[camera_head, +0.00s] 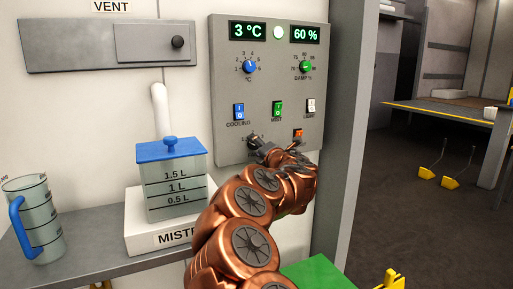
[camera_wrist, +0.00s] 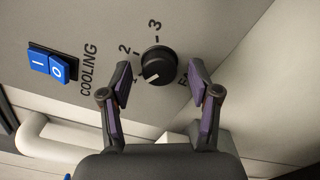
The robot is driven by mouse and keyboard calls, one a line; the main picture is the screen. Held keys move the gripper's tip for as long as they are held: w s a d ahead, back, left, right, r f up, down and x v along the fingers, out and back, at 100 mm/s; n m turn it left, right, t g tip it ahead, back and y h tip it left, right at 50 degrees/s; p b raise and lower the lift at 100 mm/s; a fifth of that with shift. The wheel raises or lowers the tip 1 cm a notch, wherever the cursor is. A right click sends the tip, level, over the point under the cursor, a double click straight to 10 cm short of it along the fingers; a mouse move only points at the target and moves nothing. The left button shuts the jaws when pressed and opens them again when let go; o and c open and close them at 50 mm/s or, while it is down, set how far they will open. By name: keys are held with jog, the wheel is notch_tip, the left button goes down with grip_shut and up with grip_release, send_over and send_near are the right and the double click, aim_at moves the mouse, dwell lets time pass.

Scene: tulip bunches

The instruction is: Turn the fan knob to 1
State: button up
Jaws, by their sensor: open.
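The fan knob (camera_wrist: 158,65) is a round black dial on the grey control panel (camera_head: 228,95). In the wrist view, its white mark sits at the lower left of its face, toward the partly covered "1". The marks "2" and "3" show clear at its upper left and top. My gripper (camera_wrist: 160,72) is open, with one finger on the left and one on the right of the knob. I see gaps on both sides; contact is not visible.
The blue cooling switch (camera_wrist: 50,64) lies left of the knob. Above my gripper are a green switch (camera_head: 278,109), a light switch (camera_head: 311,106) and an orange switch (camera_head: 298,133). A blue-lidded water tank (camera_head: 170,175) and a jug (camera_head: 38,225) stand on the left.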

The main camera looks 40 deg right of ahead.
jog(key=v, duration=1.1)
jog(key=shift+s, duration=0.25)
jog(key=shift+a+r, duration=0.1)
jog(key=shift+r, duration=0.05)
jog(key=s+a+r+m+g+h+p, duration=0.1)
jog(key=s+r+m+g+h+p, duration=0.15)
jog(key=r+m+h+p, duration=0.3)
jog(key=s+r+m+g+h+p, duration=0.1)
jog(key=r+m+g+h+p, duration=0.15)
jog(key=r+m+p, duration=0.4)
jog(key=s+a+f+m+g+y+p, duration=0.3)
jog(key=a, duration=0.5)
jog(key=s+a+f+m+g+y+p, duration=0.2)
jog(key=s+a+f+m+y+p, duration=0.1)
jog(key=a, duration=0.4)
jog(key=s+a+f+m+g+y+p, duration=0.3)
jog(key=a+f, duration=0.1)
jog(key=a, duration=0.4)
jog(key=s+a+n+g+y+p, duration=0.1)
jog(key=s+a+g+y+p, duration=0.3)
jog(key=s+a, duration=1.1)
jog(key=shift+a+r+g+y+p, duration=0.25)
jog(key=shift+a+g+y+p, duration=0.15)
jog(key=shift+a+g+p, duration=0.4)
